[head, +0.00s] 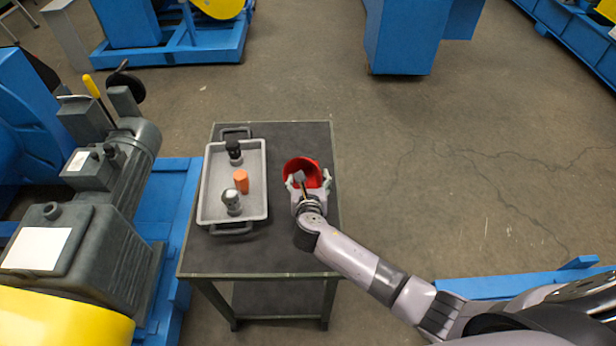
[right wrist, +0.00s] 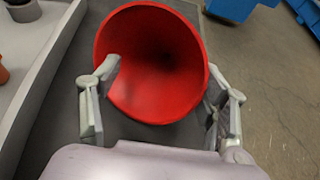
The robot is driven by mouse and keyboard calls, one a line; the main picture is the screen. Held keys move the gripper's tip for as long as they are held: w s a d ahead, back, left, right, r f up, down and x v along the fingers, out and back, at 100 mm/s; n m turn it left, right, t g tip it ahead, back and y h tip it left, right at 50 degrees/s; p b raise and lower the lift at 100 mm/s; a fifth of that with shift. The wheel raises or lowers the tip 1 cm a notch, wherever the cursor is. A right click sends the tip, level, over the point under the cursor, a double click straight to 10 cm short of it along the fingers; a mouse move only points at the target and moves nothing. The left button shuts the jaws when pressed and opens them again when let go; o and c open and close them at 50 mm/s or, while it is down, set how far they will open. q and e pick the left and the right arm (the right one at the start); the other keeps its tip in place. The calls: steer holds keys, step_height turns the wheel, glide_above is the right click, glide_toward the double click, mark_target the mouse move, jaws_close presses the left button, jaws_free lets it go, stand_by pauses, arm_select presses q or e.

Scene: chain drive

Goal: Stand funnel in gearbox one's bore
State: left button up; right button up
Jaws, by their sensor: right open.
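The red funnel (head: 304,167) sits on the right part of the cart top, its wide mouth facing up. In the right wrist view the funnel (right wrist: 150,60) fills the space between the fingers. My right gripper (head: 311,181) is open, with one finger on each side of the funnel; contact cannot be made out. The funnel's spout is hidden. A dark grey gearbox housing (head: 85,262) at the left has a short round collar (head: 53,211) on top, which may be its bore. No label tells which gearbox is number one. My left gripper is out of view.
The cart (head: 262,255) carries a grey tray (head: 217,160) left of the funnel. In it stand a black-capped item (head: 234,152), an orange cylinder (head: 241,181) and a grey metal fitting (head: 231,202). A yellow-handled lever (head: 92,88) rises behind the housing. Floor at right is open.

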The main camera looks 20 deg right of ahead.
jaws_close()
stand_by(0.7)
